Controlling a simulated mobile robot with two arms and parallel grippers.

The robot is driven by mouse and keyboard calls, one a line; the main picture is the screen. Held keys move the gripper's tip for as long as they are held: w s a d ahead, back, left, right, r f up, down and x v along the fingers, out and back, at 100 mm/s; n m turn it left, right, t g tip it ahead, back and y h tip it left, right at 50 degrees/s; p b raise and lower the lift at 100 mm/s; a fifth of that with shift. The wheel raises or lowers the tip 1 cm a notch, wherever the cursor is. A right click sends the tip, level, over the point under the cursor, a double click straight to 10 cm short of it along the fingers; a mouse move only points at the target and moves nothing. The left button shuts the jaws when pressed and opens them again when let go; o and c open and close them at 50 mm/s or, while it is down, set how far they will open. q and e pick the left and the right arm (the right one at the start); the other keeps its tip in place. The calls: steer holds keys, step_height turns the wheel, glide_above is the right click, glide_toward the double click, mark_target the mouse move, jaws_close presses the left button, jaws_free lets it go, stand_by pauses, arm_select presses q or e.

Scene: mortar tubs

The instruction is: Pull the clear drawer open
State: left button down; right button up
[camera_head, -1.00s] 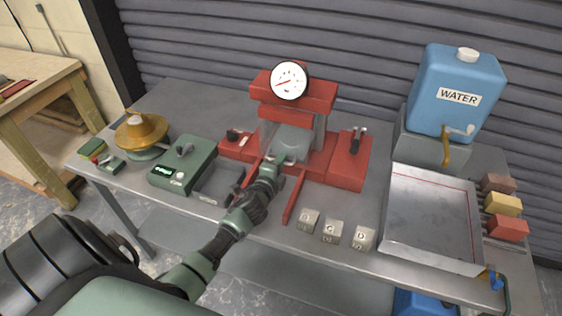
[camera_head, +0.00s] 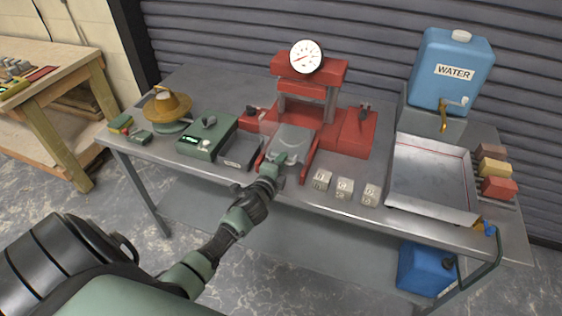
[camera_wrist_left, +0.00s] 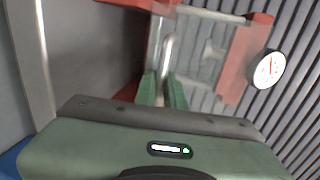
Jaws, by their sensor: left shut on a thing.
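The clear drawer (camera_head: 293,137) belongs to the red press (camera_head: 345,128) with a round dial gauge on top. It sits out in front of the press posts, between two red rails that stick out toward me. My left gripper (camera_head: 281,159) is at its front edge, shut on its handle. In the left wrist view the fingers (camera_wrist_left: 164,92) close around a metal bar handle (camera_wrist_left: 167,50), with the see-through drawer (camera_wrist_left: 197,65) beyond. The fingers hide part of the handle. My right gripper is out of view.
Left of the press are a green device (camera_head: 208,138) with a display, a small dark tray (camera_head: 241,152) and a gold-topped turntable (camera_head: 167,105). Several lettered cubes (camera_head: 345,187), a metal tray (camera_head: 432,178) and a blue water tank (camera_head: 450,75) are to the right.

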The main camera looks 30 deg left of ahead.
arm_select(q)
steer(key=c, duration=1.8)
jaws_free()
steer(key=shift+w+a+f, duration=0.15)
steer(key=shift+w, duration=0.5)
steer(key=shift+s, duration=0.75)
steer(key=v, duration=0.4)
steer(key=b+v, duration=0.1)
steer(key=v, duration=0.1)
steer(key=shift+s+d+r, duration=0.2)
steer(key=shift+s+r, duration=0.1)
steer(key=shift+r, duration=0.1)
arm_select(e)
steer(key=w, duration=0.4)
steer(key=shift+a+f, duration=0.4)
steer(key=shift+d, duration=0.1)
